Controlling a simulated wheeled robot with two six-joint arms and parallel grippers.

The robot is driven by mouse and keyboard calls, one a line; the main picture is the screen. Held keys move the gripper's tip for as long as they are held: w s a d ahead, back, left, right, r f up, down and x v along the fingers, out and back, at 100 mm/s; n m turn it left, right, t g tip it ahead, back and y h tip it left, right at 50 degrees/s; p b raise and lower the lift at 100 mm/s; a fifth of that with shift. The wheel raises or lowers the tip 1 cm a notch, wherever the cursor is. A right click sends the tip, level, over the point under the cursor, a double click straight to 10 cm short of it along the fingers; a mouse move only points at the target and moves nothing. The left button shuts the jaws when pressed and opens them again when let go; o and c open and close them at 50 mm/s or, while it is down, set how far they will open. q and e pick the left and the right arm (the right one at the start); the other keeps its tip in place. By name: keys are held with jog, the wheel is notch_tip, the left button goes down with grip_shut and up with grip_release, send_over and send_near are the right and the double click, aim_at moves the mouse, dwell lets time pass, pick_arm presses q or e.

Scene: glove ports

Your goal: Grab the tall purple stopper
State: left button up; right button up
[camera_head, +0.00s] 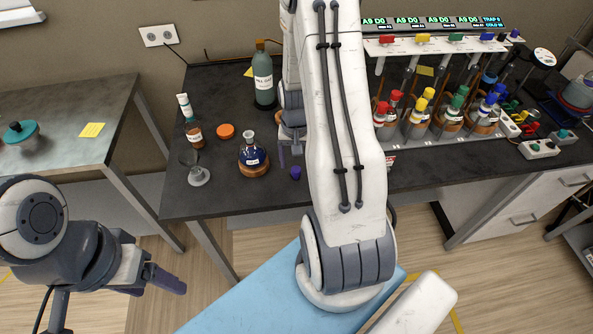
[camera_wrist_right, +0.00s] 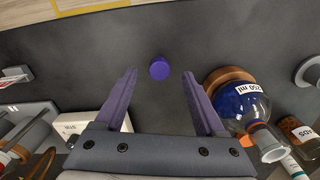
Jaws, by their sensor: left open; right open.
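The purple stopper (camera_head: 295,172) stands on the dark bench near its front edge, right of the blue flask. In the right wrist view the purple stopper (camera_wrist_right: 159,68) shows as a round top, so its height is hard to judge. My right gripper (camera_wrist_right: 159,77) is open and empty, its two purple fingers pointing toward the stopper, which appears centred between the tips without visible contact. In the head view my right gripper (camera_head: 291,152) is partly hidden by my own arm. My left gripper (camera_head: 160,284) is open and empty, low in front of the bench at left.
The round blue flask (camera_head: 253,160) on its cork ring is close left of the stopper; it also shows in the wrist view (camera_wrist_right: 241,103). A rack (camera_head: 430,47) of coloured-capped bottles is right.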

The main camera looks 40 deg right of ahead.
aim_at(296, 169)
notch_tip(296, 169, down, 3)
jog(key=shift+f+p, duration=0.2)
jog(key=shift+p, duration=0.3)
jog(key=shift+d+f, duration=0.1)
jog(key=shift+f, duration=0.35)
grip_shut()
